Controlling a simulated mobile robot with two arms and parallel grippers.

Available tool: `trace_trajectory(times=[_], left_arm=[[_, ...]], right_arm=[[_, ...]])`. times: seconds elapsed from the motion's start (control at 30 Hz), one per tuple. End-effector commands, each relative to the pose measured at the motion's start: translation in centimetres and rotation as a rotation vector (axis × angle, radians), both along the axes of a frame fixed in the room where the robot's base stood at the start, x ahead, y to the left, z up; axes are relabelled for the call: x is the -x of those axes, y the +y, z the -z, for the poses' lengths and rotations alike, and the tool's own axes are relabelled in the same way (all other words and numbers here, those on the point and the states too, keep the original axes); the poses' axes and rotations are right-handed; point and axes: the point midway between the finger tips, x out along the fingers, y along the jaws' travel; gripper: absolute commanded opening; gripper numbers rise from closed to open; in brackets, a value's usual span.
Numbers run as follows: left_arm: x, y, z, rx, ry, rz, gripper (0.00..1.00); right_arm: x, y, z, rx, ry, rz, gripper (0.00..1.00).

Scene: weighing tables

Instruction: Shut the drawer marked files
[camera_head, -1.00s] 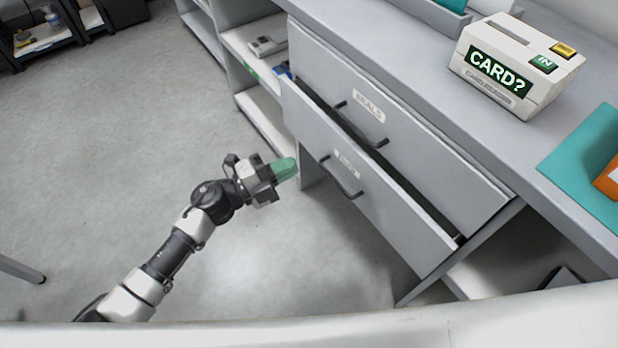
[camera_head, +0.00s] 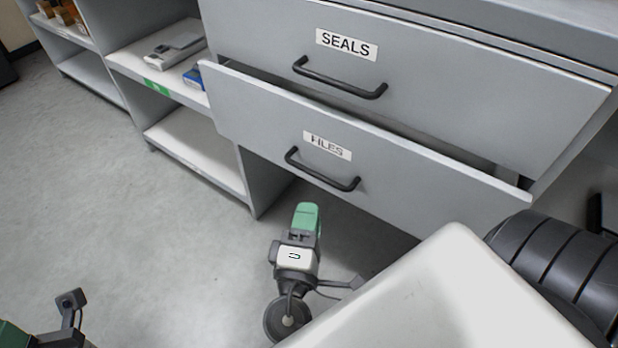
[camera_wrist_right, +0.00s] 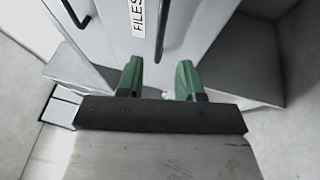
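The files drawer (camera_head: 245,112) is the grey lower drawer, and it stands partly open. Its front juts out below the seals drawer (camera_head: 460,80), with a dark gap above it. The files drawer has a black bar handle (camera_head: 322,178) under its label. My right gripper (camera_head: 306,212) has green fingertips and is in front of and below this handle, apart from it. In the right wrist view, its two fingers (camera_wrist_right: 160,80) are spread and empty, with the FILES label (camera_wrist_right: 137,17) ahead. A green part of my left gripper (camera_head: 12,335) shows at the lower left corner, mostly cut off.
Open shelves (camera_head: 195,150) stand left of the drawers, holding a grey device (camera_head: 172,45) and a blue item (camera_head: 194,76). The floor (camera_head: 110,190) at the left is clear. The counter edge (camera_head: 490,35) runs above the drawers.

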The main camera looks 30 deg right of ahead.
Motion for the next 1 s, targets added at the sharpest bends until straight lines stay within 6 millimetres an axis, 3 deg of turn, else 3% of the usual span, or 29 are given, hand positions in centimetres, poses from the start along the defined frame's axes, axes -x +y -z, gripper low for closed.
trace_trajectory(times=[0.4, 0.87, 1.0], left_arm=[[-0.4, -0.1, -0.1, -0.005, -0.023, 0.0, 0.0], [-0.5, -0.2, -0.2, -0.007, -0.024, 0.001, 0.0], [-0.5, -0.2, -0.2, -0.007, -0.024, 0.001, 0.0]], right_arm=[[-5.3, -5.1, -1.3, 0.001, -0.002, -0.001, 0.37], [-6.3, -6.1, -1.6, 0.0, 0.001, -0.003, 0.37], [-6.2, -6.1, -1.6, 0.0, 0.001, -0.003, 0.17]])
